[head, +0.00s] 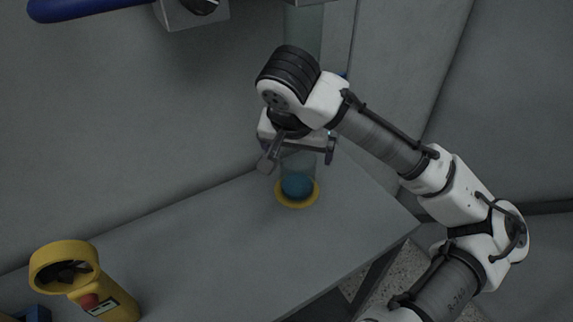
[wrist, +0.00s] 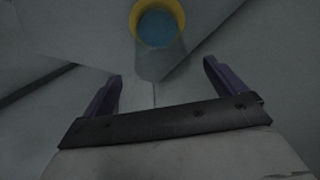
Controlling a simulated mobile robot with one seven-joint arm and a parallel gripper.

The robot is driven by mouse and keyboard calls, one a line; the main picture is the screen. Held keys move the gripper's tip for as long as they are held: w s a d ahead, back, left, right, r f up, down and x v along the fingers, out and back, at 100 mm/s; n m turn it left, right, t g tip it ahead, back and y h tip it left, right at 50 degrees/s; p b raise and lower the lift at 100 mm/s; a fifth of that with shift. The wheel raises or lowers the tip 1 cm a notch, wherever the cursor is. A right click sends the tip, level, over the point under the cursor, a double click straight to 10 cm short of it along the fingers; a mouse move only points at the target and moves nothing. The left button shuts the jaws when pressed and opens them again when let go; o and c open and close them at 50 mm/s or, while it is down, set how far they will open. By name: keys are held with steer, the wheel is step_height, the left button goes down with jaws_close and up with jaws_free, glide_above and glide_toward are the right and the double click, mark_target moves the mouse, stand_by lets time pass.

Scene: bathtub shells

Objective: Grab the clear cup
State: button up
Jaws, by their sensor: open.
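The clear cup (head: 298,163) is see-through and looks upright on the grey bench, with a blue round base and a yellow ring (head: 284,200) at its foot. In the wrist view, the clear cup (wrist: 158,65) shows faintly below the blue disc and yellow ring (wrist: 136,14). My gripper (head: 299,156) is open and empty at the cup's upper part, its fingers to either side in the picture. In the wrist view, my gripper (wrist: 163,72) has its two purple-grey fingers apart, with the cup's near end between or just beyond the tips. I cannot tell whether they touch it.
A yellow device (head: 112,304) with a ring top and red button stands at the bench's front left. A blue object (head: 36,314) is beside it. Grey walls rise behind the grey bench (head: 210,250), whose middle is clear. A blue bar (head: 85,8) hangs at the top left.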

mark_target(298, 165)
steer(key=x, duration=0.7)
steer(key=shift+w+a+f, duration=0.1)
steer(key=shift+w+f, duration=0.05)
steer(key=shift+f, duration=0.1)
steer(key=shift+c, duration=0.4)
steer(key=c, duration=1.1)
